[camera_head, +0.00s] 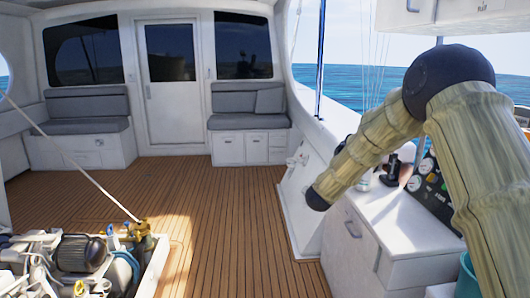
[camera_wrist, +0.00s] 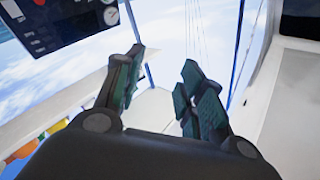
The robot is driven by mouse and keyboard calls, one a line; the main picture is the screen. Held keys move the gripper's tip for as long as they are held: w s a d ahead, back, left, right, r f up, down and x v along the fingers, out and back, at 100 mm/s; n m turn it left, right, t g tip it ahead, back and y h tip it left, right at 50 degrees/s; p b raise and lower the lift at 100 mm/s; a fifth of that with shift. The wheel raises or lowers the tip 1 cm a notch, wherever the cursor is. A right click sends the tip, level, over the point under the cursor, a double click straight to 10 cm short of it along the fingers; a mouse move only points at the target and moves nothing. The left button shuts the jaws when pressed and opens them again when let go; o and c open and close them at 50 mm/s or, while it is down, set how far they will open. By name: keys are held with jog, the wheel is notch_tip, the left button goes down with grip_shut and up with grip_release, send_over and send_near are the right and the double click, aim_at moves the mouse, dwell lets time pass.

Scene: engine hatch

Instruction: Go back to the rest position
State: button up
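My gripper (camera_wrist: 162,66) shows in the wrist view with its two dark fingers apart. The gap between them is empty, and only pale surfaces and a bright background show behind it. The gripper cannot be made out in the head view. There my arm, in a bamboo-like cover, is bent at the right, raised over the white console (camera_head: 395,225). The engine (camera_head: 80,255) sits in the open hatch at the lower left of the head view.
A dark instrument panel (camera_wrist: 60,18) fills the wrist view's upper left. A gauge panel (camera_head: 430,185) stands behind my arm. A thin pole (camera_head: 75,160) slants down to the hatch. Grey benches (camera_head: 88,108) line the back wall. The wooden deck (camera_head: 230,220) is clear in the middle.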

jog(key=s+a+f+n+g+y, duration=0.25)
jog(key=s+f, duration=0.55)
jog(key=f, duration=0.6)
jog(key=s+a+f+n+g+y, duration=0.1)
jog(key=s+f+n+y, duration=0.25)
jog(key=s+f, duration=0.75)
jog(key=s+a+f+n+g+y, duration=0.25)
jog(key=s+f, duration=0.35)
jog(key=f, duration=1)
jog(key=s+f+n+g+y, duration=0.15)
jog(key=s+f, duration=0.35)
jog(key=s, duration=0.6)
jog(key=s+f+n+g+y, duration=0.1)
jog(key=s+f+n+g, duration=0.3)
jog(key=s, duration=0.7)
jog(key=s+a+f+g+y, duration=0.1)
jog(key=s+f+g, duration=0.1)
jog(key=s, duration=1.8)
jog(key=shift+f+m+g, duration=0.3)
jog(key=shift+m+g, duration=0.1)
jog(key=shift+g, duration=0.15)
jog(key=shift+a, duration=0.1)
jog(key=shift+c, duration=0.4)
